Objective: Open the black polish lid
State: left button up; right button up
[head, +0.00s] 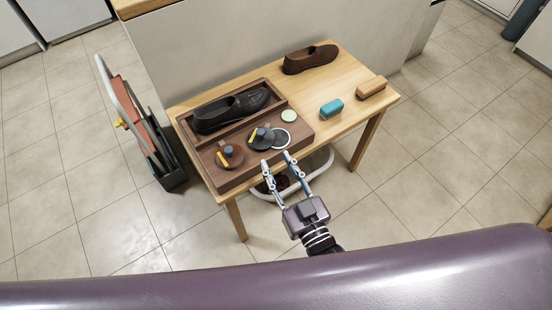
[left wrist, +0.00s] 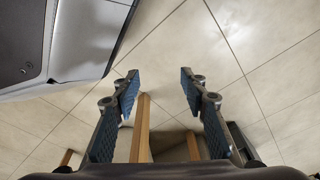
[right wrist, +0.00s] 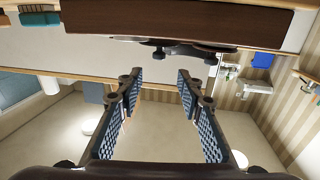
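A black polish tin (head: 262,138) with a dark knob and a yellow strip sits in the right part of the wooden tray (head: 238,182). A dark disc with a pale rim (head: 281,138) is at its right; I cannot tell whether they touch. A brown polish tin (head: 229,157) with a similar knob and strip is to the left. My right gripper (head: 276,160) is open and empty at the tray's front edge, pointing toward the black tin. It also shows open in the right wrist view (right wrist: 158,75). My left gripper (left wrist: 160,78) is open and empty above the floor, outside the head view.
A black shoe (head: 230,111) lies in the tray's rear compartment, and a pale green disc (head: 289,116) is beside it. A brown shoe (head: 311,59), a teal brush (head: 331,108) and a wooden brush (head: 371,88) are on the table (head: 345,127). A rack (head: 150,135) stands left.

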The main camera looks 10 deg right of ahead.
aim_at(264, 135)
jog(key=w+n+g+y+b, duration=0.1)
jog(key=w+n+y, duration=0.1)
jog(key=y, duration=0.1)
jog(key=w+d+n+g+y+b, duration=0.1)
jog(key=w+n+g+y+b, duration=0.1)
jog(key=w, duration=0.1)
jog(key=shift+w+d+f+y, duration=0.2)
jog(key=shift+w+y, duration=0.05)
jog(key=shift+y, duration=0.15)
jog(key=b+x, duration=0.1)
jog(key=x, duration=0.6)
jog(key=shift+w+a, duration=0.25)
pick_arm(q)
jog(key=w+r+t, duration=0.1)
jog(key=w+r, duration=0.5)
jog(key=r, duration=0.7)
jog(key=shift+w+d+r, duration=0.2)
jog(key=shift+d+r, duration=0.2)
pick_arm(e)
grip_shut()
